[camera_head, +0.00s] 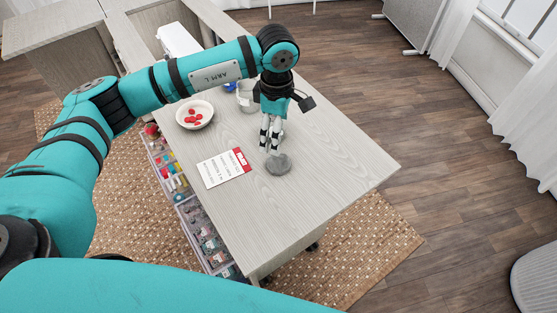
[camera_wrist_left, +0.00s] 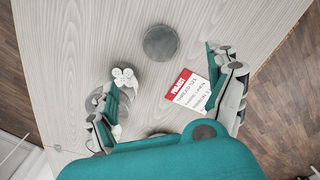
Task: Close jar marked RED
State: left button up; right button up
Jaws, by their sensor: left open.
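My left gripper (camera_head: 270,146) points down over the table near its right-hand part. In the left wrist view its fingers (camera_wrist_left: 166,72) are spread wide with nothing between them. A flat round grey disc, perhaps a lid (camera_head: 279,165), lies on the table just past the fingertips; it also shows in the left wrist view (camera_wrist_left: 160,42). No jar marked RED can be read. My right gripper is out of view.
A white card with a red band (camera_head: 225,168) lies left of the disc. A pale bowl (camera_head: 183,118) holds several red pieces. A whitish container (camera_head: 246,96) stands behind the gripper. An open drawer (camera_head: 188,207) of sewing supplies runs along the table's left edge. The table's front is clear.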

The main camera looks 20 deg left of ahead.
pick_arm(q)
send_over(278, 162)
notch_tip(278, 162, down, 7)
jog(key=shift+w+a+r+p, duration=0.1)
jog(key=shift+a+r+p, duration=0.05)
jog(key=shift+p, duration=0.25)
jog(key=shift+f, duration=0.3)
jog(key=f, duration=0.1)
jog(key=f+p, duration=0.1)
jog(key=f, duration=0.1)
jog(key=shift+d+f+p, duration=0.2)
jog(key=shift+f+p, duration=0.1)
jog(key=shift+f, duration=0.5)
jog(key=c, duration=0.8)
